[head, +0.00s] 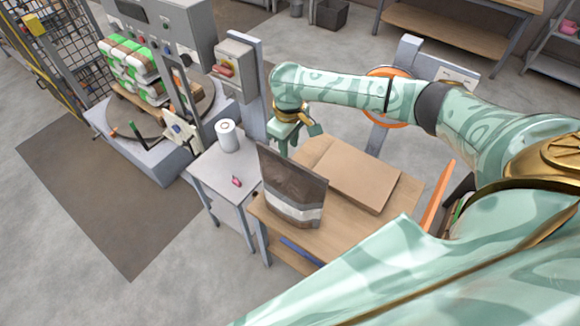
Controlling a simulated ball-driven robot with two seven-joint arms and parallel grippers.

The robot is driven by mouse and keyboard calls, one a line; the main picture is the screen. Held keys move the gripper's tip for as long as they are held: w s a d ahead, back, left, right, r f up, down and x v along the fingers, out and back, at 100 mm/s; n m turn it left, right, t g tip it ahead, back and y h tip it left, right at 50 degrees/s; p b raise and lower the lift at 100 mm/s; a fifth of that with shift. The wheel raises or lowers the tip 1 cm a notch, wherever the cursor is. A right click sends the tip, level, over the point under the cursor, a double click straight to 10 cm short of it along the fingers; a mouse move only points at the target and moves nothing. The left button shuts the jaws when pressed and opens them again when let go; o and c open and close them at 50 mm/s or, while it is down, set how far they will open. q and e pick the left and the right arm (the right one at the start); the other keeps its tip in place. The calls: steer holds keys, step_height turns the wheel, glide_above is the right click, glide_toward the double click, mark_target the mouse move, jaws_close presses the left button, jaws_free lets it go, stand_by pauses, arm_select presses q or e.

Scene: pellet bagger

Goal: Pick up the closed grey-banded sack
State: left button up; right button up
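A dark brown sack with a pale grey band (308,214) near its bottom stands upright at the left end of a wooden table (398,222). Its top edge is flat and straight, and looks closed. My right gripper (298,142) is just behind the sack's top edge, pointing down. Its fingers look spread apart with nothing between them, and the sack partly overlaps the space below them. I cannot see it touching the sack. My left gripper is not in view.
A flat brown cardboard piece (358,175) lies on the table right of the sack. A small grey table (212,172) beside it holds a white roll (227,135) and a small pink item (236,181). A grey post (250,90) with a control box stands behind. Wrapped bags (128,68) are stacked at far left.

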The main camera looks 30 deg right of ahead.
steer(key=shift+w+f, duration=0.1)
steer(key=shift+f, duration=1.35)
step_height(320, 180, down, 4)
steer(key=shift+d+f+b, duration=0.15)
steer(key=shift+f+b, duration=0.05)
steer(key=shift+b, duration=0.6)
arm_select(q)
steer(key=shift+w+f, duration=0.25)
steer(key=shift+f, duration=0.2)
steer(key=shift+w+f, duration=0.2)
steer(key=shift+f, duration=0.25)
arm_select(e)
jaws_close()
steer(key=shift+r, duration=0.15)
